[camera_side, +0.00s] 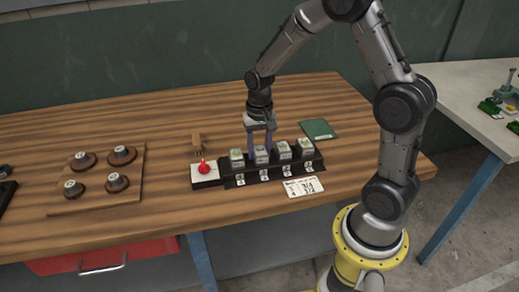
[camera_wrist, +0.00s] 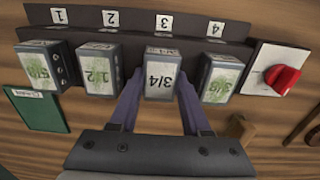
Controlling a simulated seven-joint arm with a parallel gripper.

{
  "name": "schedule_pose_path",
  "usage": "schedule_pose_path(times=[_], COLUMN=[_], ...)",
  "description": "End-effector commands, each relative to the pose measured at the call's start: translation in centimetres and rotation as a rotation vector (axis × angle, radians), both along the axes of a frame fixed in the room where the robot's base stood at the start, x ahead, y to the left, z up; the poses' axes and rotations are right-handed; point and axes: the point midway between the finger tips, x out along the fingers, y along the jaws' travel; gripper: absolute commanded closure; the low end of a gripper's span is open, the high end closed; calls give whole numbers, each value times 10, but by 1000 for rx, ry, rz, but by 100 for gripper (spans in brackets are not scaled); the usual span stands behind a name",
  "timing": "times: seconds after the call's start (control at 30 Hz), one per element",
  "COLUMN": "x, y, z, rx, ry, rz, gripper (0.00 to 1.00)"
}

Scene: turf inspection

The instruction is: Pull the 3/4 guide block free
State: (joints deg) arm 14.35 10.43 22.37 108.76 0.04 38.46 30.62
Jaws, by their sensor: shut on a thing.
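The 3/4 guide block (camera_wrist: 162,75) is a pale cube with a dark "3/4" on its face, at the slot labelled 3 in the wrist view. It is second from left in the side view (camera_side: 261,156). My gripper (camera_side: 261,147) reaches down from above, its purple fingers (camera_wrist: 158,92) on both sides of this block, shut on it. The black rack (camera_wrist: 135,29) holds the row of blocks. The block looks level with its neighbours; its underside is hidden.
Close neighbours are the 1/2 block (camera_wrist: 98,70) and a green-marked block (camera_wrist: 221,78) on the other side. A red knob (camera_side: 204,167) sits on a white plate beside the rack. A green booklet (camera_side: 318,129) and a card (camera_side: 303,186) lie nearby.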

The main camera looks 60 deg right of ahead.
Motion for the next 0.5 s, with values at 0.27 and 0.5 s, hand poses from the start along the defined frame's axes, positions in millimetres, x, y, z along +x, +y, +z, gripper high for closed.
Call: schedule_pose_path(times=[0.27,0.5], x=[1,1], y=[0,0], z=[3,10], rx=[-1,-1], ry=[-2,-2], rz=[0,0], gripper=[100,100])
